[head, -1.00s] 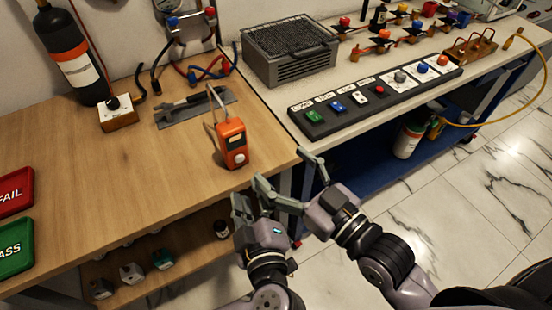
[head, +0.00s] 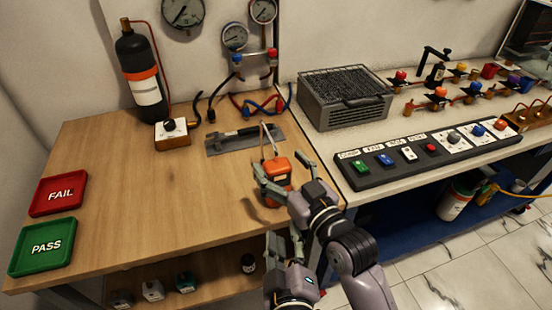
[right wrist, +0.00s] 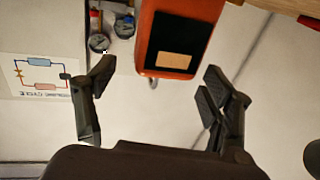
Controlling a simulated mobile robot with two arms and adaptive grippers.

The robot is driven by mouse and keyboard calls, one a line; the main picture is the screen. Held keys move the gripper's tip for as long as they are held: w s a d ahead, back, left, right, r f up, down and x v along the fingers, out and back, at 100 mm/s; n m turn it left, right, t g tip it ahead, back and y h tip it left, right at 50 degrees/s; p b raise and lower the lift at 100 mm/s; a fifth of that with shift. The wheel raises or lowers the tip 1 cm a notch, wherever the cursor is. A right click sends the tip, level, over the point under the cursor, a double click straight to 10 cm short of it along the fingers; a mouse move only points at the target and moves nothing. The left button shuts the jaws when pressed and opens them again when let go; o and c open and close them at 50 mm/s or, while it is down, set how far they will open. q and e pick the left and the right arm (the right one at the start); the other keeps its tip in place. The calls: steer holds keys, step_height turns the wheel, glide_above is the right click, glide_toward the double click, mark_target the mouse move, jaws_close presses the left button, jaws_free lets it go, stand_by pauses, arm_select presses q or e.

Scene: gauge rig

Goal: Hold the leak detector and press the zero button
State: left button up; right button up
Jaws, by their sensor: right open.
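The orange leak detector (head: 279,172) stands upright on the wooden bench near its right front edge, a thin pale loop rising from its top. My right gripper (head: 280,164) is open, with its fingers on either side of the detector. In the right wrist view the detector (right wrist: 178,30) lies ahead between the spread fingers, with gaps on both sides. My left gripper (head: 285,245) appears open and empty, lower down by the bench's front edge. The control panel (head: 375,183) has green, blue, white and red buttons; its labels are too small to read surely, so I cannot tell which is zero.
A grey mesh-topped box (head: 345,105) stands behind the panel. A valve block (head: 172,137), a grey mat (head: 228,145) and hoses lie behind the detector. The FAIL tray (head: 58,193) and PASS tray (head: 45,246) sit at the left. The bench's middle is clear.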

steer(key=shift+x, duration=1.3)
steer(key=c, duration=1.6)
arm_select(q)
jaws_close()
